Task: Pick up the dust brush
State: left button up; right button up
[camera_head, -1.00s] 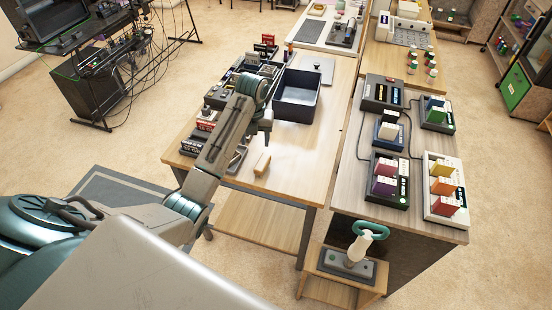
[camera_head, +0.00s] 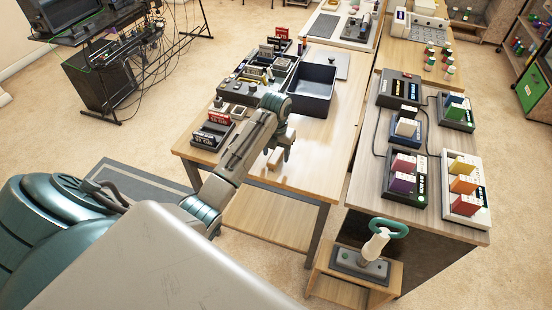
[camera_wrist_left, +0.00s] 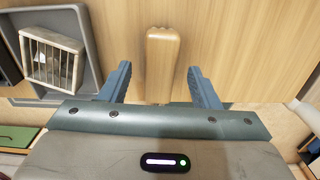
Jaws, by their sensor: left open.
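The dust brush shows in the left wrist view as a pale wooden, rounded block or handle (camera_wrist_left: 162,65) on the wooden table. It lies between the two blue-grey fingers of my left gripper (camera_wrist_left: 161,84), with a gap on each side. My left gripper is open and holds nothing. In the head view my left gripper (camera_head: 279,155) points down over the near part of the table, and the arm and fingers largely hide the brush there. My right gripper is not in view.
A grey tray (camera_wrist_left: 94,60) with a wooden-framed item is left of the brush in the wrist view. In the head view, a dark open bin (camera_head: 310,105) and several small labelled racks stand behind the gripper. The table (camera_head: 325,150) is clear to the right.

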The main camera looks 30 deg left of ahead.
pick_arm(q)
notch_tip(320, 180, down, 2)
jog(key=shift+f, duration=0.2)
jog(key=c, duration=1.1)
jog(key=shift+o, duration=0.2)
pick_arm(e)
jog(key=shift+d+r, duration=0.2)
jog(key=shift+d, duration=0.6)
pick_arm(q)
jog(key=shift+r, duration=0.15)
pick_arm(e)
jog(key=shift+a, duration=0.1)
